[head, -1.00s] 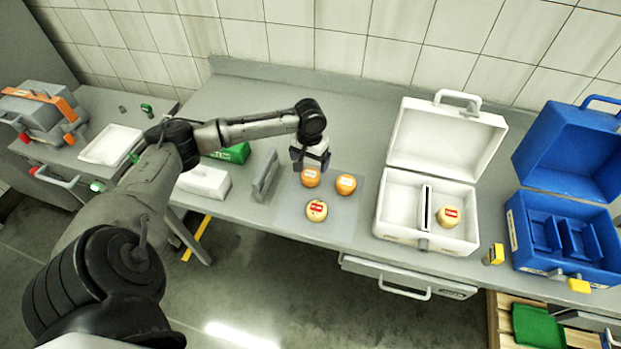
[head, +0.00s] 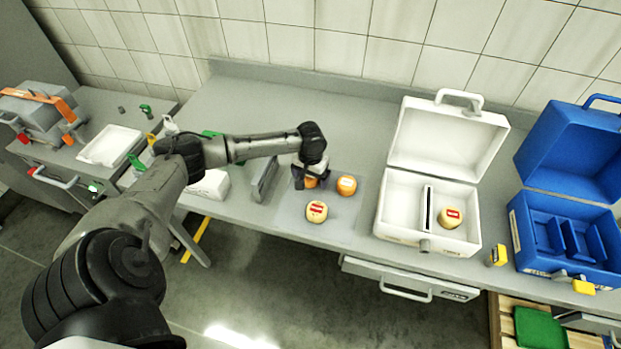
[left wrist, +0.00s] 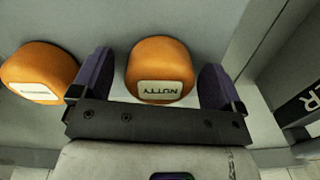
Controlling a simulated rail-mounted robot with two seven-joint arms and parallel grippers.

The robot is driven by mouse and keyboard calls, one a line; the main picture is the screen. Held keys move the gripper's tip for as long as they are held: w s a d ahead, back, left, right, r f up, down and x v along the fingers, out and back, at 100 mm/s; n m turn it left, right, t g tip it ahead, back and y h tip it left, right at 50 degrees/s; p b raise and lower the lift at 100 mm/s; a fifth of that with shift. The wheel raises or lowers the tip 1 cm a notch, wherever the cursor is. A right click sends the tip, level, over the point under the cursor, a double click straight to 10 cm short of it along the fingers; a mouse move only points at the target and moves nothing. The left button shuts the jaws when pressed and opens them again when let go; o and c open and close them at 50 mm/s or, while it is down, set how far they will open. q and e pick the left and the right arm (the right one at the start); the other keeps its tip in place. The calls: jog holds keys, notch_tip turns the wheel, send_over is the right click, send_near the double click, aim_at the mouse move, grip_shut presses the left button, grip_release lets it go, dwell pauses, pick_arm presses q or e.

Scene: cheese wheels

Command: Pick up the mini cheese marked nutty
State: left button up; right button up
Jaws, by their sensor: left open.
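The orange mini cheese marked nutty (left wrist: 159,69) sits on the mat between the two open fingers of my left gripper (left wrist: 156,85) in the left wrist view. Its label reads NUTTY, upside down there. In the head view the same cheese (head: 310,182) is partly hidden under my left gripper (head: 311,178). I cannot tell whether a finger touches it. A second orange cheese (head: 347,185) stands just to its right, and shows outside the fingers in the left wrist view (left wrist: 38,72); its label is too blurred to read. My right gripper is not in view.
A yellow cheese with a red label (head: 316,211) lies on the grey mat (head: 340,226) in front. Another sits in the open white case (head: 399,213) at right. A grey upright block (head: 264,178) stands close left of the gripper. An open blue case (head: 520,225) is farther right.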

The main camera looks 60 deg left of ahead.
pick_arm(q)
jog(key=shift+r, duration=0.1)
jog(key=c, duration=1)
jog(key=shift+c, duration=0.2)
